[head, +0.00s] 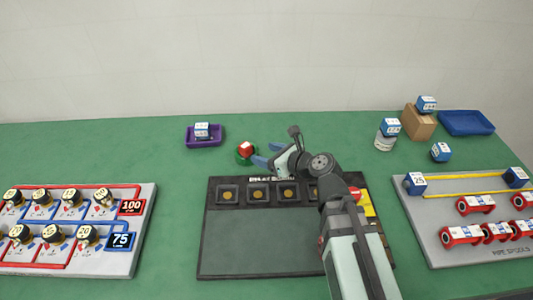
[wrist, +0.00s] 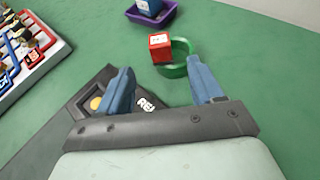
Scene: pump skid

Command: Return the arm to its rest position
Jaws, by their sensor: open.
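My gripper (head: 262,154) is at the back edge of the dark board, pointing left, with its two blue fingers spread. In the wrist view my gripper (wrist: 160,68) is open, with nothing held between its fingers. A red cube (head: 246,148) with a white label sits in or on a small green dish (head: 241,160), just beyond the fingertips. The wrist view shows the red cube (wrist: 160,46) and the green dish (wrist: 178,70) ahead of the gap, apart from the fingers as far as I can tell.
The dark board (head: 255,240) has several square sockets along its back. A purple tray (head: 204,143) holds a blue cube. A valve panel (head: 120,255) stands left and a pipe-spool board (head: 450,240) right. A cardboard box (head: 420,125), a jar (head: 384,142) and a blue tray (head: 466,123) stand back right.

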